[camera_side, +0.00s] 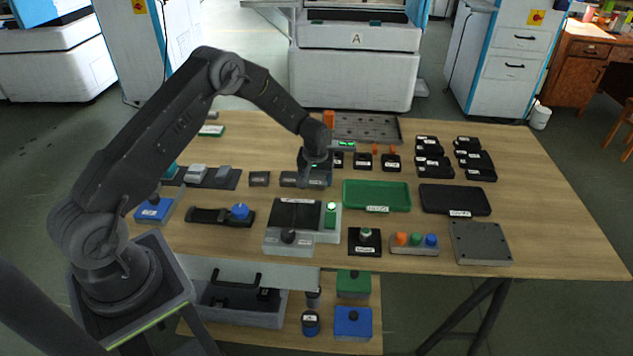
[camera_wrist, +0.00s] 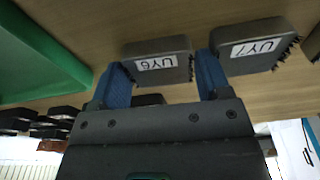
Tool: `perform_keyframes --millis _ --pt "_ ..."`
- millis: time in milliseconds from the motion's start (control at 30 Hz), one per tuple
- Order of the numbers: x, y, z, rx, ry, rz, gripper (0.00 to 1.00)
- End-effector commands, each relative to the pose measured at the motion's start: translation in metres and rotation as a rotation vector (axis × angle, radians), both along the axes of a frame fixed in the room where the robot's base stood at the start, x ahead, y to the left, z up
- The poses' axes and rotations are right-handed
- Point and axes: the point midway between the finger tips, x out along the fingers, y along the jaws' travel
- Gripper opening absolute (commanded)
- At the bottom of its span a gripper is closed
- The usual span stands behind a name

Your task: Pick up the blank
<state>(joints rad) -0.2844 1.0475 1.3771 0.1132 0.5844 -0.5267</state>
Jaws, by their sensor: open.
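My gripper (camera_side: 314,178) is over the middle of the table, low above a row of small dark grey blocks (camera_side: 260,179). In the wrist view my gripper (camera_wrist: 164,80) is open, with blue fingertips apart and nothing held. A grey block with a white label that seems to read UY6 (camera_wrist: 158,61) shows between the fingertips. A similar block labelled UY7 (camera_wrist: 250,47) lies to its right, by the right fingertip. Both have rough edges, and the labels are upside down. I cannot tell which block is the blank. My gripper partly hides the row in the side view.
A green tray (camera_side: 377,208) lies right of my gripper, also seen in the wrist view (camera_wrist: 35,55). A black tray (camera_side: 454,200) is beside it. A grey-and-black fixture (camera_side: 292,215) stands in front. Several small black items (camera_side: 430,160) sit at the right. The table's right end is bare.

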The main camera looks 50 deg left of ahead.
Motion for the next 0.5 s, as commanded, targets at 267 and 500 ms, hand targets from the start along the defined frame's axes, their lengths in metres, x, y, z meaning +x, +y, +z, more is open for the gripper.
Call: perform_keyframes --millis 267,500 --pt "0.0004 0.0002 -0.0009 0.001 -0.001 0.000 0.66" --pt "0.0003 0.0001 -0.0008 0.001 -0.001 0.000 0.43"
